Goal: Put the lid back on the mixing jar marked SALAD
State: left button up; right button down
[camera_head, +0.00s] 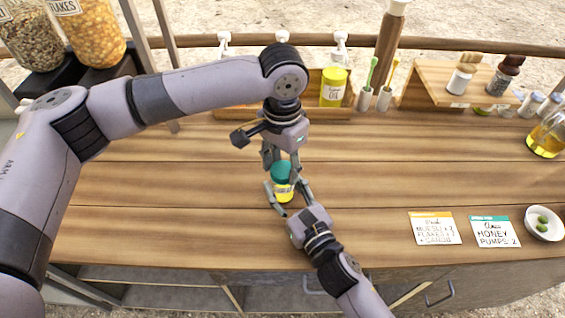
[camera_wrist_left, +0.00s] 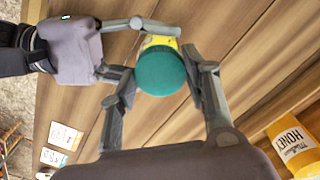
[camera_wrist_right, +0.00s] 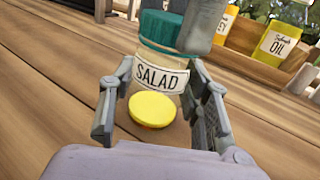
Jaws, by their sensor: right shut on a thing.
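My right gripper (camera_head: 283,198) is shut on the jar from the front. My left gripper (camera_head: 283,163) is above, pointing down, its open fingers either side of the lid, with a gap on one side. A round yellow face (camera_wrist_right: 152,109) shows below the label; I cannot tell what it is.
A wooden box with a yellow oil bottle (camera_head: 333,88) stands behind. Two order cards (camera_head: 434,228) (camera_head: 495,231) and a small white bowl (camera_head: 544,223) lie at the right. A honey container (camera_wrist_left: 293,143) shows in the left wrist view. The counter left of the jar is clear.

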pick_arm(q)
jog(key=c, duration=0.7)
jog(key=shift+c, duration=0.2)
jog(key=o, duration=1.4)
jog(key=shift+c, duration=0.2)
notch_tip(320, 180, up, 12)
